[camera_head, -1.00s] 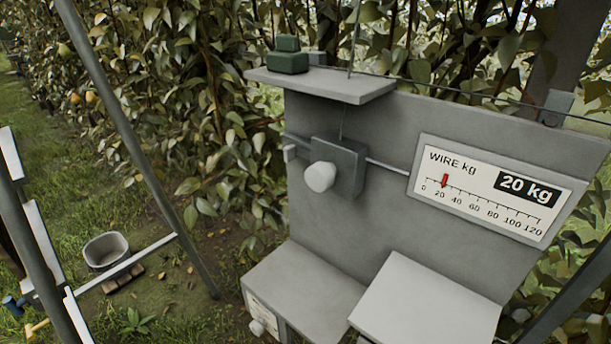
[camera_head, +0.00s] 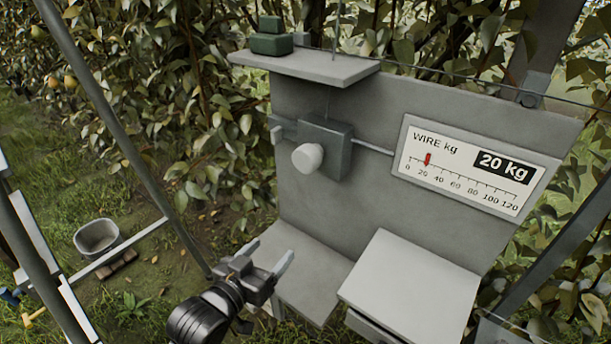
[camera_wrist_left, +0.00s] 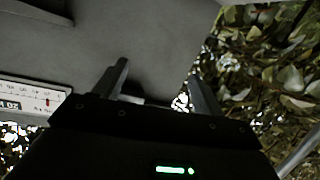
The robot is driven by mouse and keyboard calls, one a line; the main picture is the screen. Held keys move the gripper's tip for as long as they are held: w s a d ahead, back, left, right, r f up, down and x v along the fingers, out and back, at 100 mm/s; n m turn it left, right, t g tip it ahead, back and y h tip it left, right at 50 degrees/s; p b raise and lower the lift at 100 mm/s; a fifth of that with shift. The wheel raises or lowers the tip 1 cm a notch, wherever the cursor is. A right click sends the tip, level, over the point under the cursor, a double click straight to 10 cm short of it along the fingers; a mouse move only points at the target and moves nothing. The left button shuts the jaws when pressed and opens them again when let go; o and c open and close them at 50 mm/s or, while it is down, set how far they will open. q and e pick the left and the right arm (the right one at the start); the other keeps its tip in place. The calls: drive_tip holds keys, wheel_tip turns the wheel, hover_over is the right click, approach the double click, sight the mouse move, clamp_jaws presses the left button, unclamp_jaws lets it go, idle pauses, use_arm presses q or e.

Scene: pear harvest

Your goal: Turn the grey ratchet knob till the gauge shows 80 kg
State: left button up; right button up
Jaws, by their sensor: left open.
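The grey ratchet knob (camera_head: 308,157) is a pale round knob on a dark grey block (camera_head: 335,150) fixed to the upright grey panel. The gauge (camera_head: 470,166), marked WIRE kg, has its red pointer at 20 and a black readout of 20 kg. Part of the gauge also shows at the left edge of the left wrist view (camera_wrist_left: 30,97). My left gripper (camera_head: 267,259) is open and empty, below and left of the knob, apart from it and in front of the lower grey box. Its two fingers also show in the left wrist view (camera_wrist_left: 158,85). My right gripper is not in view.
A shelf (camera_head: 310,66) with a green block (camera_head: 271,42) juts out above the knob. A grey box (camera_head: 415,290) with a sloping top stands at lower right. Slanted poles frame the left side.

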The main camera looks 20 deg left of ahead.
sight(302, 162)
use_arm(q)
wheel_tip(302, 162, up, 14)
drive_tip(key=w+d+t+h, duration=0.1)
drive_tip(key=d+t+h, duration=0.1)
drive_tip(key=t+h, duration=0.3)
drive_tip(key=shift+t+y, duration=0.3)
drive_tip(key=shift+y, duration=0.4)
drive_tip(key=p+x, duration=0.1)
drive_tip(key=x, duration=0.8)
drive_tip(key=shift+w+d+r+p, duration=0.15)
drive_tip(key=shift+w+r+p, duration=0.1)
drive_tip(key=shift+p, duration=0.1)
drive_tip(key=shift+w+d+r, duration=0.1)
drive_tip(key=shift+w+d, duration=0.15)
drive_tip(key=shift+w, duration=0.35)
drive_tip(key=shift+c, duration=0.3)
drive_tip(key=c, duration=0.9)
drive_tip(key=shift+m, duration=0.3)
